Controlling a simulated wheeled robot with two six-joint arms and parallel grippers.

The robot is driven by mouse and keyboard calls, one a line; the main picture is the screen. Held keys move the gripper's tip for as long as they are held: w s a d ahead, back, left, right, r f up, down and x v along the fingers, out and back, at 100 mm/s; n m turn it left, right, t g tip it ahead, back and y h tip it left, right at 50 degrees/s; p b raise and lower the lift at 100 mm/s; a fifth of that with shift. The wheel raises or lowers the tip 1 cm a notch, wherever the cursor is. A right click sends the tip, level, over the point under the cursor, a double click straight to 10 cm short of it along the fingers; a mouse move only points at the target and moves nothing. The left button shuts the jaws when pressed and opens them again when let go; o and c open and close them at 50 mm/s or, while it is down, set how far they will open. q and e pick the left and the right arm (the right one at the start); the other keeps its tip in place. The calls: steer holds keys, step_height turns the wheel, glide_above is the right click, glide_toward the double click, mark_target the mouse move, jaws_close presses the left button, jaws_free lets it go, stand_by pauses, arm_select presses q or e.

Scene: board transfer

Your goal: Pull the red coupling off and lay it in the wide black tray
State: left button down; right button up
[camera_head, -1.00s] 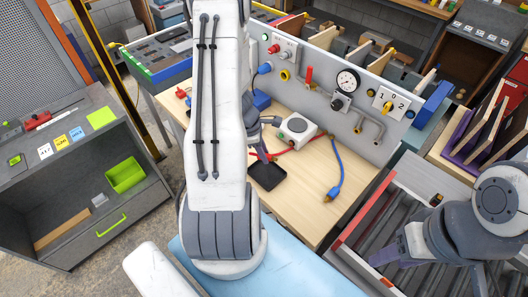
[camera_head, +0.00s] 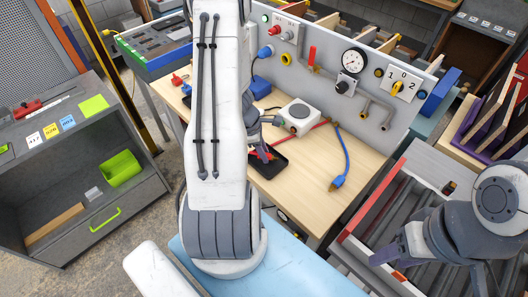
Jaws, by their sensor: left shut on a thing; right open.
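The wide black tray (camera_head: 271,171) lies on the wooden bench top, partly hidden behind my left arm. My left gripper (camera_head: 263,153) is over the tray's far part and is shut on a small red piece (camera_head: 265,157), which looks like the red coupling. I cannot tell whether the piece touches the tray. A red hose (camera_head: 303,133) runs from near this gripper along the front of a white box. My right gripper (camera_head: 389,266) is open at the lower right, in front of the drawer with rollers, away from the tray.
The white box (camera_head: 299,117) stands behind the tray. A blue hose (camera_head: 345,156) with a brass end lies to its right. The upright panel (camera_head: 325,63) carries a gauge (camera_head: 354,61), valves and fittings. The bench's front right is clear. A green bin (camera_head: 121,168) sits at the left.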

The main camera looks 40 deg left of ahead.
arm_select(q)
steer(key=c, duration=0.5)
jaws_free()
steer(key=p+v, duration=0.2)
steer(key=v, duration=0.8)
steer(key=shift+s+a+r, duration=0.1)
steer(key=shift+r, duration=0.1)
